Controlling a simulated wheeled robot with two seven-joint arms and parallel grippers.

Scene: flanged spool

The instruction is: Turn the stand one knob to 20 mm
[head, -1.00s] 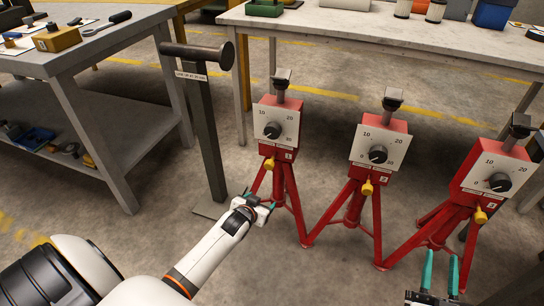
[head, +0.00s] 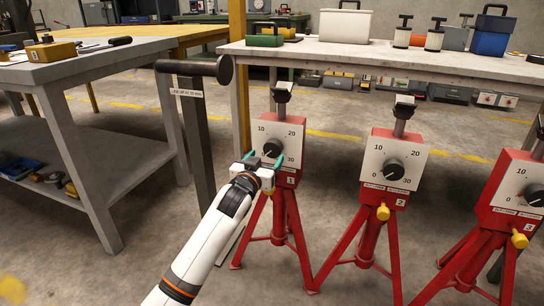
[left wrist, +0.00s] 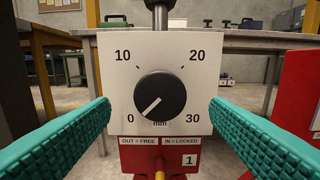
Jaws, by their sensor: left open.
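Stand one is a red tripod stand (head: 283,195) with a white dial plate marked 0, 10, 20 and 30. Its black knob (head: 272,148) shows in the head view and large in the left wrist view (left wrist: 160,94). The knob's white pointer line aims down-left, close to the 0 mark. My left gripper (head: 263,160) is open in front of the dial. Its teal fingers stand either side of the knob in the left wrist view, apart from it. In the head view the gripper hides the lower left of the plate and the stand's yellow part. My right gripper is out of view.
Stand two (head: 390,170) and stand three (head: 512,195) stand to the right. A dark post with a flanged spool (head: 224,70) is close left of my left arm. A grey workbench (head: 95,70) is at left, a long table (head: 400,57) behind the stands.

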